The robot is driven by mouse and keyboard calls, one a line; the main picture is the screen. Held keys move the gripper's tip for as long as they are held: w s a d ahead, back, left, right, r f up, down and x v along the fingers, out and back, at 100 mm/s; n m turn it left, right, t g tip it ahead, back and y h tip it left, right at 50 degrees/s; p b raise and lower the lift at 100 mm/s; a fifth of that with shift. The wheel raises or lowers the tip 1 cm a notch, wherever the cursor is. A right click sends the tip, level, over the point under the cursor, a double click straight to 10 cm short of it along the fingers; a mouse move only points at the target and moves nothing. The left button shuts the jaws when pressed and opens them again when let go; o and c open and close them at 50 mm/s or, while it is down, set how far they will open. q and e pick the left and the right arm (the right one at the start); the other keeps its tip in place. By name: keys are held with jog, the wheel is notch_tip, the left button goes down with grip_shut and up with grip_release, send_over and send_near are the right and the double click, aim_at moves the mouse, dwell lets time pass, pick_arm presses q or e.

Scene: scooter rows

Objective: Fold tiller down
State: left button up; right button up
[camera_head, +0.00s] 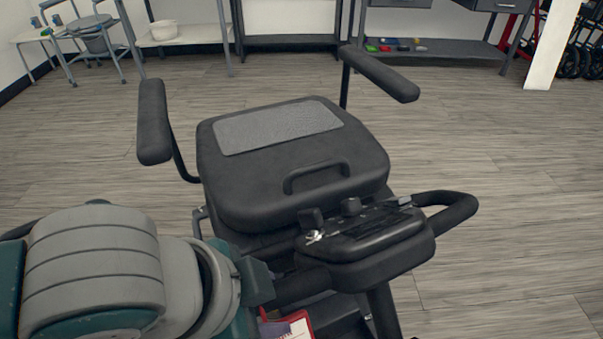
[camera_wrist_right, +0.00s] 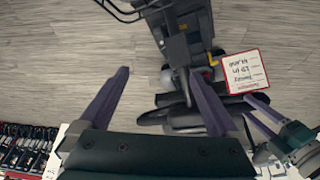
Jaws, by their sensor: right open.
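The scooter's tiller carries a black control head (camera_head: 365,250) with knobs and a silver key; it stands in front of the seat, its right looped handle (camera_head: 450,212) free. My left gripper (camera_head: 262,287) is at the left handle (camera_head: 300,288), its fingers mostly hidden by my arm. In the right wrist view my left gripper (camera_wrist_right: 266,118) shows purple fingers by the handle; I cannot tell if they close on it. My right gripper (camera_wrist_right: 157,72) is open and empty, with the tiller (camera_wrist_right: 180,85) below and partly between its fingers. The right gripper is outside the head view.
The padded black seat (camera_head: 290,165) has raised armrests (camera_head: 154,120) on both sides. A red-edged card (camera_head: 298,326) hangs below the tiller. Shelves (camera_head: 430,48) and a white table (camera_head: 180,35) stand at the back. The floor (camera_head: 500,170) to the right is clear.

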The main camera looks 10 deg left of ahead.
pick_arm(q)
jog(key=shift+o, duration=0.4)
jog(key=shift+s+a+r, duration=0.1)
jog(key=shift+r, duration=0.25)
jog(key=p+v, duration=0.4)
jog(key=v, duration=0.5)
jog(key=shift+r, duration=0.15)
